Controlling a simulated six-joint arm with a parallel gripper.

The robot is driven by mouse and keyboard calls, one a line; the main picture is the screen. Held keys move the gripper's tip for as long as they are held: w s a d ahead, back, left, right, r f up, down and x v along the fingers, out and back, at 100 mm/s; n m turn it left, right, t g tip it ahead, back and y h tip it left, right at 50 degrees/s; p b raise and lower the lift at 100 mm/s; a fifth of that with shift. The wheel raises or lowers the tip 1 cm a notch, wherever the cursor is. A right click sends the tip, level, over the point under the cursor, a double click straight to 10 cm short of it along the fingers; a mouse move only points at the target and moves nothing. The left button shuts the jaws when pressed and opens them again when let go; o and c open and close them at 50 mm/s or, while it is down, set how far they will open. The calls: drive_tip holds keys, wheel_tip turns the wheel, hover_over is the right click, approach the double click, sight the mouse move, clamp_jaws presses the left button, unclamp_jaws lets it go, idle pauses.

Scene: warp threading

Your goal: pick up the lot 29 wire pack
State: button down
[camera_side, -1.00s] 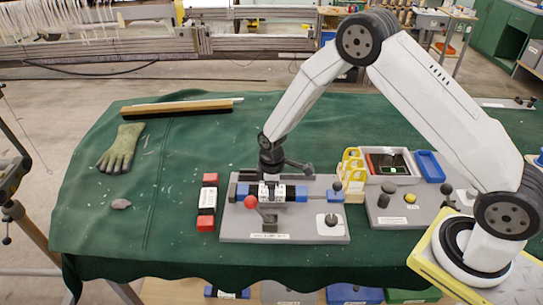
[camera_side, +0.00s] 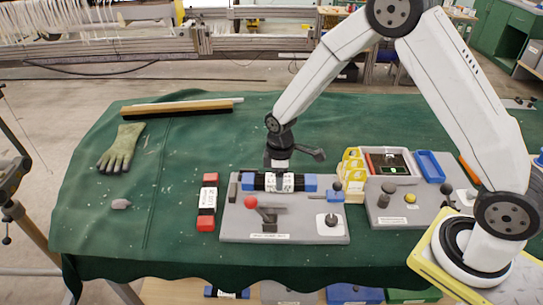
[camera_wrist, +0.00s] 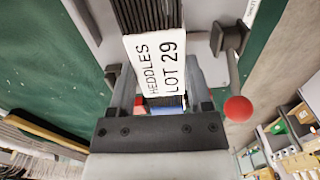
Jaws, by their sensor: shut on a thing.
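The lot 29 wire pack (camera_side: 285,183) is a black ribbed bar with blue ends and a white label. In the wrist view its label (camera_wrist: 160,65) reads "HEDDLES LOT 29". My gripper (camera_wrist: 160,92) is shut on the pack near the label, a finger on each side. In the side view my gripper (camera_side: 278,165) points down from above, and the pack lies level beneath it, a little above the grey fixture plate (camera_side: 240,228). The far blue end is partly hidden between the fingers in the wrist view.
A red-ended pack (camera_side: 207,202) lies left of the fixture. A red ball lever (camera_side: 251,202) stands in front, and shows close by in the wrist view (camera_wrist: 238,108). Yellow holders (camera_side: 352,176) and a grey tray unit (camera_side: 390,162) stand right.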

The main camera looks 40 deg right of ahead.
sight(288, 184)
drive_tip(key=s+r, duration=0.3)
drive_tip(key=shift+d+r, duration=0.1)
drive_tip(key=s+r, duration=0.3)
drive_tip(key=s, duration=0.5)
drive_tip(key=shift+s+d+r, duration=0.15)
drive_tip(key=shift+d+r, duration=0.1)
drive_tip(key=shift+r, duration=0.05)
idle(0.3)
